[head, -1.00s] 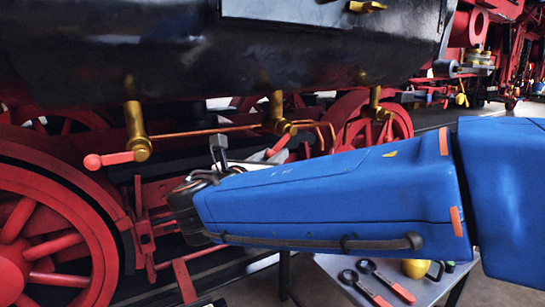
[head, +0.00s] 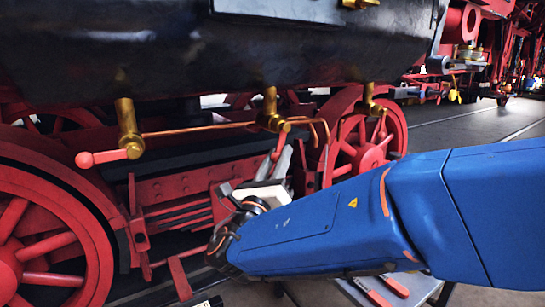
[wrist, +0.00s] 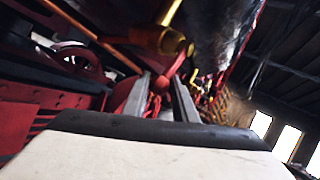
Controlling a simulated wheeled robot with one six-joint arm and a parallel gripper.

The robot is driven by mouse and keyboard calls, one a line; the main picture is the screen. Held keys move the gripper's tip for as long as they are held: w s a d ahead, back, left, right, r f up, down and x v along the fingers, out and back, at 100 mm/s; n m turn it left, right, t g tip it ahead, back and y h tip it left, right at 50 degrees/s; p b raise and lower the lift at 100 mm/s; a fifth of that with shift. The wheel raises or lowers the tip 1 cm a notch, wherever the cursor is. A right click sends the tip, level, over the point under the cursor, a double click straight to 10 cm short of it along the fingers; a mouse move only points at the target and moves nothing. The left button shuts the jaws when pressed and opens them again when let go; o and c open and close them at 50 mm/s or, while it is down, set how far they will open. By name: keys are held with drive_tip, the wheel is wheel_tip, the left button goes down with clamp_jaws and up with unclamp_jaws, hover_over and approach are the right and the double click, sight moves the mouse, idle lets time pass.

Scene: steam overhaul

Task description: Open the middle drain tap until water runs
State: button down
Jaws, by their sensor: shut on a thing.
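The middle drain tap (head: 270,112) is brass and hangs under the black cylinder. Its red handle (head: 279,146) points steeply down, slightly left. My gripper (head: 277,162) is below the tap, its grey fingers shut on the handle's lower end. In the wrist view the handle's red ball end (wrist: 158,84) shows between the two fingers (wrist: 162,98), with the brass tap body (wrist: 160,38) above it. The fingers partly hide the handle in the head view. No water shows at the tap outlet.
The left tap (head: 129,130) has its red handle (head: 100,158) pointing left. The right tap (head: 371,100) is farther back. A copper pipe (head: 195,131) runs between the taps. Red wheels (head: 40,235) and frame parts stand close behind my arm. A tool table (head: 415,288) is below right.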

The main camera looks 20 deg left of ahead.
drive_tip(key=shift+w+d+f+n+t+y, duration=0.1)
drive_tip(key=shift+w+d+n+t+y, duration=0.15)
drive_tip(key=shift+n+t+y, duration=0.35)
drive_tip(key=shift+w+d+n+t+y, duration=0.2)
drive_tip(key=shift+w+n+t+y, duration=0.15)
drive_tip(key=shift+n, duration=0.4)
drive_tip(key=shift+w+d+f+n+t+y, duration=0.1)
drive_tip(key=shift+w+d+n+t+y, duration=0.2)
drive_tip(key=shift+n+y, duration=0.3)
drive_tip(key=c, duration=1.5)
unclamp_jaws()
drive_tip(key=shift+a, duration=0.1)
drive_tip(key=v, duration=1.7)
drive_tip(key=shift+s+f, duration=0.1)
drive_tip(key=shift+f, duration=0.1)
